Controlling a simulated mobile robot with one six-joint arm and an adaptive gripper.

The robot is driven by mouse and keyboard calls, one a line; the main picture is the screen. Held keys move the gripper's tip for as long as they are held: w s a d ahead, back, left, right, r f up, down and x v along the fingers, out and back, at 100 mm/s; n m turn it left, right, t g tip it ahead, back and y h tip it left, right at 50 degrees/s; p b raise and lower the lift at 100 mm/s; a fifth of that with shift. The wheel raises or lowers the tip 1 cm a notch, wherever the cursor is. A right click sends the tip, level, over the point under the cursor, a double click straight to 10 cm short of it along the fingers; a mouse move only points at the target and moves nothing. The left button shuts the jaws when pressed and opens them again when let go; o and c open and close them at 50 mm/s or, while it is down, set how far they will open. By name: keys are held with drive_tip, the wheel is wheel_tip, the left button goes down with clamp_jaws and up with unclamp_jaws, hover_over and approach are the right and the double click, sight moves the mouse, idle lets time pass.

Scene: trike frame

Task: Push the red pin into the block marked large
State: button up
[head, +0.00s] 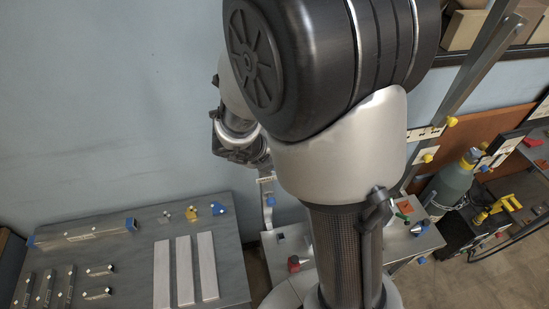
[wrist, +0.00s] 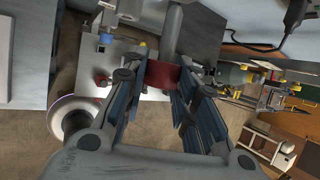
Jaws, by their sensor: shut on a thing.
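My gripper (wrist: 166,82) is shut on a red piece, which I take as the red pin (wrist: 165,75). The pin sits between the two fingers, and a grey rounded shaft stands beyond it in the wrist view. In the head view the dark end of my arm is at the left of the big arm link, and the pin cannot be made out there. I cannot read the word large on any block, so I cannot tell which block is meant. My gripper looks to be in the air, over or near the small metal stand (head: 272,243).
A grey table (head: 130,250) at the left carries flat light bars (head: 186,270), small dark blocks and a long bar with blue ends (head: 85,233). A red knob (head: 293,264) sits on the stand. A green-grey bottle (head: 452,183) stands at the right.

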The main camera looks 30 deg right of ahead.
drive_tip(key=shift+w+d+p, duration=0.1)
drive_tip(key=shift+w+p, duration=0.15)
drive_tip(key=shift+p, duration=0.05)
idle(0.6)
drive_tip(key=shift+w+d, duration=0.1)
drive_tip(key=shift+w, duration=0.2)
drive_tip(key=shift+w+d+p, duration=0.25)
drive_tip(key=shift+w+p, duration=0.2)
drive_tip(key=shift+w, duration=0.35)
drive_tip(key=shift+w+d+p, duration=0.2)
drive_tip(key=shift+w+p, duration=0.25)
drive_tip(key=shift+w, duration=0.35)
drive_tip(key=o, duration=1.2)
drive_tip(key=shift+c, duration=0.2)
drive_tip(key=v, duration=1.2)
